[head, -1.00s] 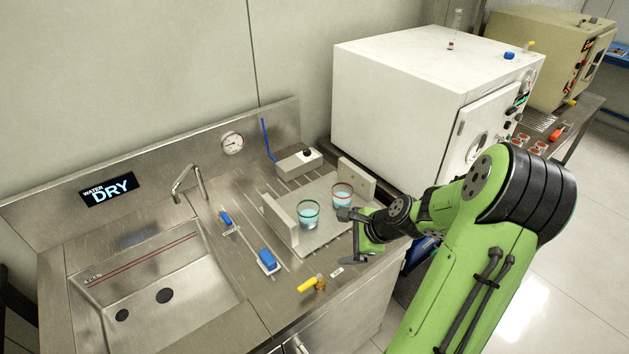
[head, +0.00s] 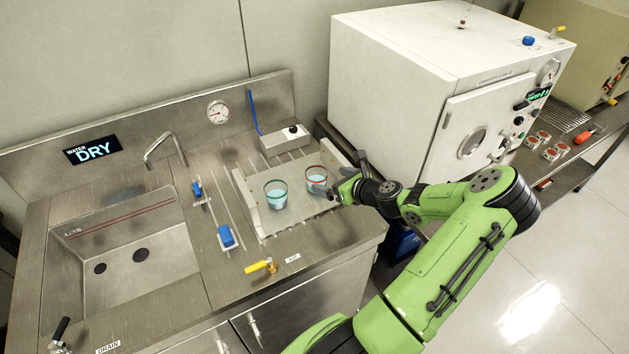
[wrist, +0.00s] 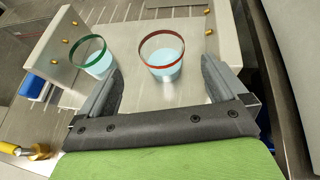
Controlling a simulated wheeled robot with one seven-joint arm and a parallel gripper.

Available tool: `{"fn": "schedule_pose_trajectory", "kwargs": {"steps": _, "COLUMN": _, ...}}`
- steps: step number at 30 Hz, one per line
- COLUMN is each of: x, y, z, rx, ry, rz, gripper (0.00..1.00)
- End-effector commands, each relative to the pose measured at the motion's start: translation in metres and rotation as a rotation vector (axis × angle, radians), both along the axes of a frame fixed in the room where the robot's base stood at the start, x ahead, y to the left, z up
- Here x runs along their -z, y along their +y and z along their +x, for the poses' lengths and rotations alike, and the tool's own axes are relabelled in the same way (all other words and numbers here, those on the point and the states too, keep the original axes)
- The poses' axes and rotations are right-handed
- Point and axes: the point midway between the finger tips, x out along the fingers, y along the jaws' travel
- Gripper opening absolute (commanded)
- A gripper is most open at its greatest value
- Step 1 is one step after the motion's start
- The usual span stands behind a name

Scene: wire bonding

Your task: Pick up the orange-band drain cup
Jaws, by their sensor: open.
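The orange-band drain cup (head: 316,181) is a clear cup with a red-orange rim band and pale blue contents. It stands upright on a metal plate between two upright side plates. In the wrist view the orange-band cup (wrist: 163,60) is ahead of my gripper, roughly in line with the gap between the fingers. A similar cup with a green band (head: 276,195) stands to its left, and this green-band cup (wrist: 92,58) is beyond the left finger in the wrist view. My gripper (head: 342,188) is open and empty, close to the orange-band cup; my fingers (wrist: 160,85) show spread apart.
The plate (head: 290,222) has a left side plate (head: 246,203) near the green-band cup and a right one behind my gripper. A white oven (head: 400,85) stands at the right. A sink (head: 125,245), blue handles (head: 226,237) and a yellow valve (head: 260,267) lie left and front.

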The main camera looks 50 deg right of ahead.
Motion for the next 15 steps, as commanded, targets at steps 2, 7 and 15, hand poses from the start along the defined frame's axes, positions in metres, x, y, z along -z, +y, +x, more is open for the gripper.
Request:
{"fn": "schedule_pose_trajectory", "kwargs": {"steps": 2, "x": 0.011, "y": -0.002, "z": 0.019, "rx": -0.003, "ry": -0.001, "rz": -0.001, "gripper": 0.99}}
{"fn": "schedule_pose_trajectory", "kwargs": {"steps": 7, "x": 0.023, "y": -0.005, "z": 0.044, "rx": -0.002, "ry": 0.002, "rz": -0.001, "gripper": 0.99}}
{"fn": "schedule_pose_trajectory", "kwargs": {"steps": 15, "x": 0.043, "y": -0.009, "z": 0.085, "rx": -0.002, "ry": 0.002, "rz": -0.002, "gripper": 0.99}}
